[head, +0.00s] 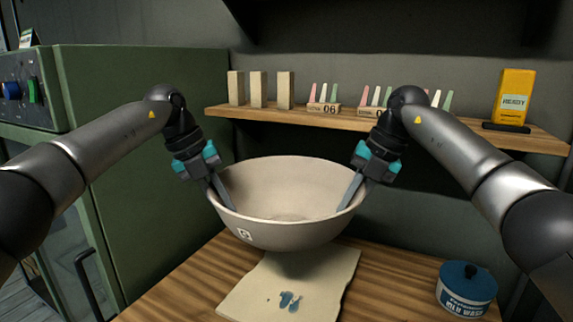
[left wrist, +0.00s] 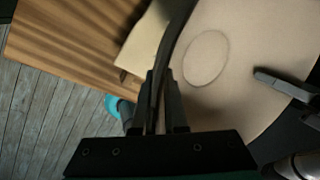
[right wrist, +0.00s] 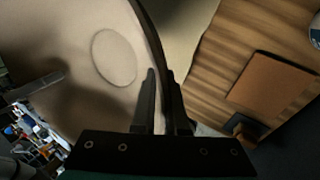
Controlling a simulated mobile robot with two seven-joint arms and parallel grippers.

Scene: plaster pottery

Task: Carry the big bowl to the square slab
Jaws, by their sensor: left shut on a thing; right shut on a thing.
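The big bowl (head: 285,225) is cream-coloured with a small pale mark on its front. In the left wrist view the fingers (left wrist: 166,100) straddle the bowl wall (left wrist: 235,85). The right wrist view shows the same on the other side, with fingers (right wrist: 160,100) over the wall (right wrist: 75,65).
A blue-lidded tub (head: 466,290) stands at the table's right. A wall shelf (head: 390,125) behind the bowl holds pale blocks, coloured test strips and a yellow box (head: 514,97). A green cabinet (head: 150,130) stands at left. A brown board (right wrist: 268,85) lies on the table.

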